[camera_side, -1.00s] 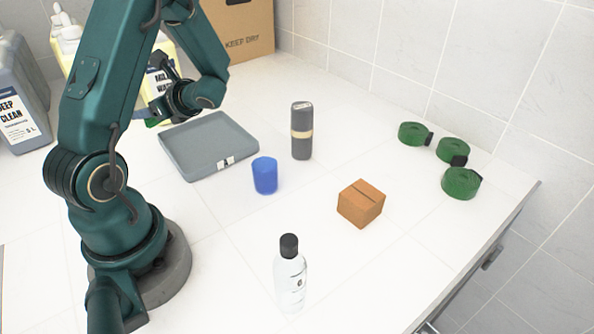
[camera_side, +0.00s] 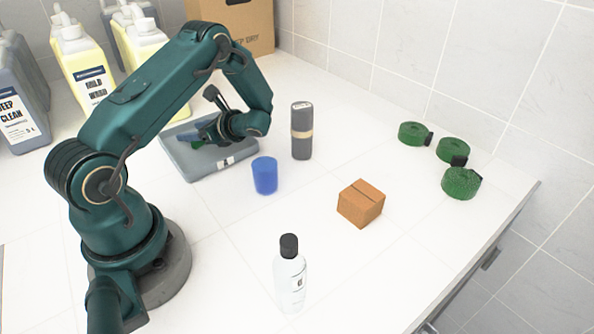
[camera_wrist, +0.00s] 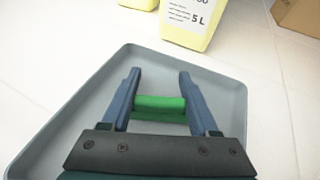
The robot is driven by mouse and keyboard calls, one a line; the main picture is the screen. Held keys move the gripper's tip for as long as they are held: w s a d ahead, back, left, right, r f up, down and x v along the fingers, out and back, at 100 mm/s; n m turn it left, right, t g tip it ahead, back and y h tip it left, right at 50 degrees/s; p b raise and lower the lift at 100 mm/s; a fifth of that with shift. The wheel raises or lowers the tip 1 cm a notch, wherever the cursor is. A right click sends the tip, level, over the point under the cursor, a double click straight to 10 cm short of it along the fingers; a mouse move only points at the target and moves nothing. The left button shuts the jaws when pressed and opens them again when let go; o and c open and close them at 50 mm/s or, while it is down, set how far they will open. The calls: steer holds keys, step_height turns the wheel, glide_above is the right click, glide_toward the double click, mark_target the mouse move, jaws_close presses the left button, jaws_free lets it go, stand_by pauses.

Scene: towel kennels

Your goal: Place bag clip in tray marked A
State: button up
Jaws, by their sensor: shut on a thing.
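The bag clip (camera_wrist: 160,103) is a green bar held crosswise between the two fingers of my gripper (camera_wrist: 158,88) in the wrist view. In the side view my gripper (camera_side: 198,139) is over the grey tray (camera_side: 236,154), with a bit of green at its fingertips. The tray carries a white label with an A on its front wall. The tray also surrounds the fingers in the wrist view (camera_wrist: 62,125). I cannot tell whether the clip touches the tray floor.
A blue cup (camera_side: 265,176) and a grey cylinder (camera_side: 302,131) stand right of the tray. A brown box (camera_side: 361,204), a white bottle (camera_side: 290,279) and three green rolls (camera_side: 461,183) are farther off. Large jugs (camera_side: 84,62) stand behind the tray.

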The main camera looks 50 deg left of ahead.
steer(key=shift+f, duration=0.15)
steer(key=o, duration=1.3)
